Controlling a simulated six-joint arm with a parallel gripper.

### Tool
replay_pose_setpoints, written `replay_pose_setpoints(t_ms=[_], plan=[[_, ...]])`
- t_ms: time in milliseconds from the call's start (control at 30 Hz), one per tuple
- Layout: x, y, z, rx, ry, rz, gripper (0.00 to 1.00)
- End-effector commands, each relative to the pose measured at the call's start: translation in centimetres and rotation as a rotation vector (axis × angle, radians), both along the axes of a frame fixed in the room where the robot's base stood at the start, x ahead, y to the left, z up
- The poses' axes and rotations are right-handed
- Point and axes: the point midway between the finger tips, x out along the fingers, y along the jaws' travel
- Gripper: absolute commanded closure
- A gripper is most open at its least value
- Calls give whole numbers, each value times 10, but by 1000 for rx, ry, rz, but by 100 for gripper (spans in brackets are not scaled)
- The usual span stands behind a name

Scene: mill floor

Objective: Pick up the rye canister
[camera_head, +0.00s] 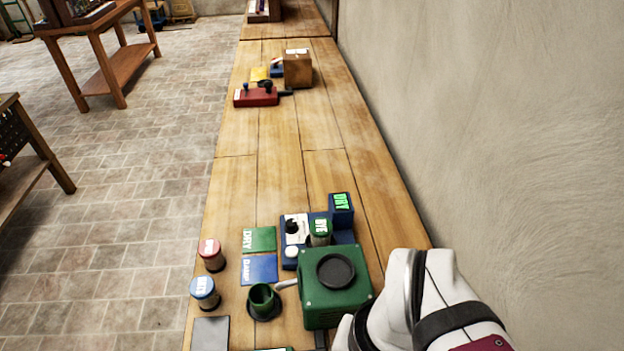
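A canister with a green lid (320,229), whose white lettering seems to read RYE, stands upright at the blue device (292,262), beside its dial. Its lower part is partly hidden behind the green machine. A canister with a red lid (210,252) and one with a blue lid (204,289) stand upright at the bench's left edge; their labels are too small to read surely. My white arm enters at the lower right, right of the green machine. My gripper is not visible.
A green box-shaped machine (320,311) with a dark round top stands in front of the rye canister. A green cup (262,299), a green DRY card (259,240) and a blue DAMP card (259,270) lie left. The wall (480,130) bounds the right; mid-bench is clear.

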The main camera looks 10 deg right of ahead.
Motion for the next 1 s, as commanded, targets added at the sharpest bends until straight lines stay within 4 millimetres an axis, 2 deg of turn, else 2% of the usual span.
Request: replay_pose_setpoints(t_ms=[267, 833, 1000], plan=[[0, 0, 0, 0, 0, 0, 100], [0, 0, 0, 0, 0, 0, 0], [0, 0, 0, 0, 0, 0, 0]])
